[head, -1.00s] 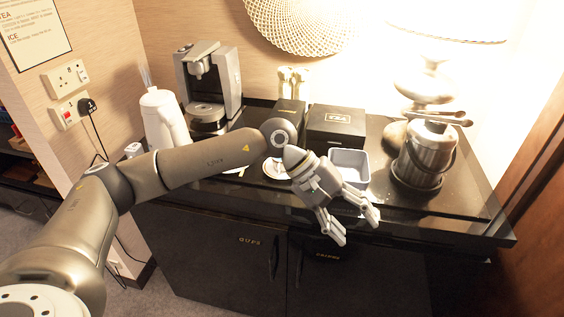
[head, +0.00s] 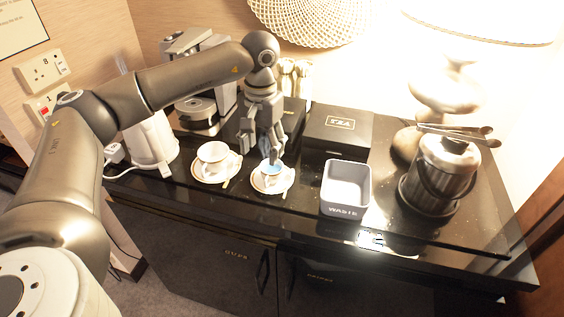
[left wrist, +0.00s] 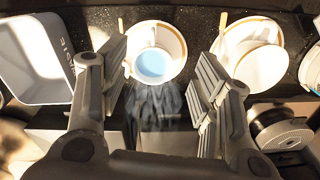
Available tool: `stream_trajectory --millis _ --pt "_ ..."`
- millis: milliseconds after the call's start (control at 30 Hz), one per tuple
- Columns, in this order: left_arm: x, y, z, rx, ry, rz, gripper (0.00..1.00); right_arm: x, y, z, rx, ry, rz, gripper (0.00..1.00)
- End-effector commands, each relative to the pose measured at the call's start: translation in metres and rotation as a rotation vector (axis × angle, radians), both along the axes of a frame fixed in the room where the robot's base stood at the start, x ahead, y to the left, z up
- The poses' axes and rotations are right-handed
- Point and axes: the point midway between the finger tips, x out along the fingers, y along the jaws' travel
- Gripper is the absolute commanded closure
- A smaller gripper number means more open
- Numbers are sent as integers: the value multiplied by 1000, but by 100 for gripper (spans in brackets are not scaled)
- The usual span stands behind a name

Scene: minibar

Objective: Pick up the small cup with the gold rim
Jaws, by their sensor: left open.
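The small cup (head: 270,174) stands upright on a saucer with a spoon, in the middle of the counter; its inside looks blue. It also shows in the left wrist view (left wrist: 153,66), between my fingers in the picture. A larger white cup (head: 212,155) with a gold-coloured rim stands on its own saucer to the left; part of it shows at the right of the wrist view (left wrist: 258,62). My left gripper (head: 261,148) is open and points down just above and behind the small cup. I cannot tell whether a finger touches it. My right gripper is not in view.
A grey waste bin (head: 345,190) stands right of the small cup, with a black tea box (head: 338,128) behind it. A steel ice bucket (head: 438,175) is further right. A white kettle (head: 150,143) and a coffee machine stand left. The front counter strip is mostly clear.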

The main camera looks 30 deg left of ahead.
Motion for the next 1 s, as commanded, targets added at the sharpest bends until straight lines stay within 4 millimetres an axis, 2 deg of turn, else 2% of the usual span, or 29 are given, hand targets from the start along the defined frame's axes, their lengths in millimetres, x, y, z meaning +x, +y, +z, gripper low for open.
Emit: stream_trajectory --millis 67,167,300,467,567,800,1000 --pt "-1 2 -8 3 6 0 43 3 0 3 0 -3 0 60" --pt "-2 2 -23 4 6 -1 43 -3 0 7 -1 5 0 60" --pt "-1 2 -44 2 5 0 43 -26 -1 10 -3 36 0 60" --pt "-1 2 -55 2 2 0 43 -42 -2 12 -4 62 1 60" --pt "-3 1 -65 2 6 -1 43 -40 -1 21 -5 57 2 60" --pt "-4 1 -99 1 4 2 43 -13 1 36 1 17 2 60" --pt "-3 1 -107 1 1 1 43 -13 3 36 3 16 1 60"
